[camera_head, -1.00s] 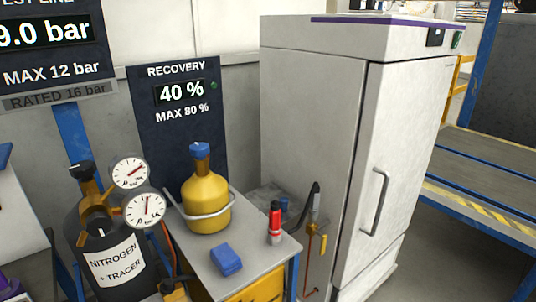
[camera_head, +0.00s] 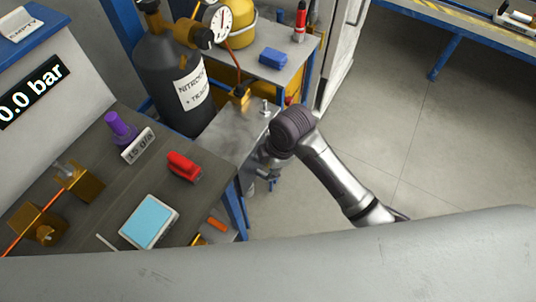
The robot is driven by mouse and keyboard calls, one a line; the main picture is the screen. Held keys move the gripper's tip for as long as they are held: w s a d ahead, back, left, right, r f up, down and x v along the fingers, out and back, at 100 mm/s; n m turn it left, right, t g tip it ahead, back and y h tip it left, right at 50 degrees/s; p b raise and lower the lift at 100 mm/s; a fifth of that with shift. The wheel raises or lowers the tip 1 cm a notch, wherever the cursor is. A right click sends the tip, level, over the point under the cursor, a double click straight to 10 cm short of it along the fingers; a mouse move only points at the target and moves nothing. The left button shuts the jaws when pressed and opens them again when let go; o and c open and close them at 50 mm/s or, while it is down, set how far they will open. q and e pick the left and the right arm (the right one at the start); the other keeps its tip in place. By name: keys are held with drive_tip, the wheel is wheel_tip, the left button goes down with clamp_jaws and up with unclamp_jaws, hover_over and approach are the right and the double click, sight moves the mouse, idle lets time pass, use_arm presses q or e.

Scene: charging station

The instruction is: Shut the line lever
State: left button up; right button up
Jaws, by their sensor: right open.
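I cannot make out for certain which part is the line lever. A brass valve block (camera_head: 238,97) with an orange hose sits at the foot of the dark nitrogen cylinder (camera_head: 170,72). A grey metal surface (camera_head: 228,132) lies below it. My right arm comes in from the right, and its dark wrist hides part of that surface's right end. My right gripper (camera_head: 266,168) is small and partly hidden below the wrist, beside the surface's right edge. It is open, and I see nothing held in it. My left gripper is out of view.
The near-left bench (camera_head: 105,180) holds a red tool (camera_head: 183,166), a purple-topped item (camera_head: 120,127), a blue-screened scale (camera_head: 149,221) and brass fittings (camera_head: 80,183). A table with a blue block (camera_head: 273,58) stands behind. Open floor (camera_head: 420,140) lies to the right.

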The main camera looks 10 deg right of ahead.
drive_tip(key=w+r+n, duration=0.1)
drive_tip(key=w+n, duration=0.1)
drive_tip(key=w+r+n+h, duration=0.1)
drive_tip(key=w+n, duration=0.2)
drive_tip(key=w+r+n+g+h, duration=0.1)
drive_tip(key=w+r+n, duration=0.1)
drive_tip(key=n, duration=0.1)
drive_tip(key=shift+w+d, duration=0.3)
drive_tip(key=shift+d, duration=0.1)
drive_tip(key=shift+w+d+f, duration=0.1)
drive_tip(key=shift+f, duration=0.1)
wheel_tip(320, 180, down, 13)
drive_tip(key=shift+f, duration=0.15)
drive_tip(key=shift+c, duration=0.4)
clamp_jaws()
